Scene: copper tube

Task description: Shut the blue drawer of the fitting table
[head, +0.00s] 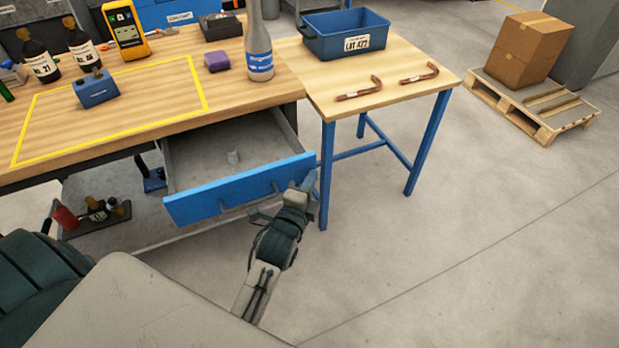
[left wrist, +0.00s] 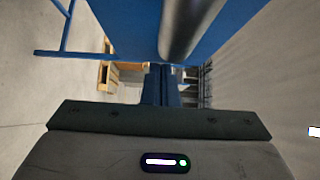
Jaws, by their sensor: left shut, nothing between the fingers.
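My left gripper (head: 306,183) is shut and empty at the right end of the drawer's blue front. In the head view I cannot tell whether it touches the front. In the left wrist view a broad blue surface (left wrist: 125,25) and a dark round bar (left wrist: 190,25) lie close above the shut fingers (left wrist: 160,85). My right gripper is not in view.
A side table with blue legs (head: 327,175) stands just right of the drawer, bearing a blue bin (head: 315,45) and two copper tubes (head: 358,90). A grey bottle (head: 258,45) stands near the worktop's right edge. The floor in front is clear. A pallet (head: 535,110) with boxes lies far right.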

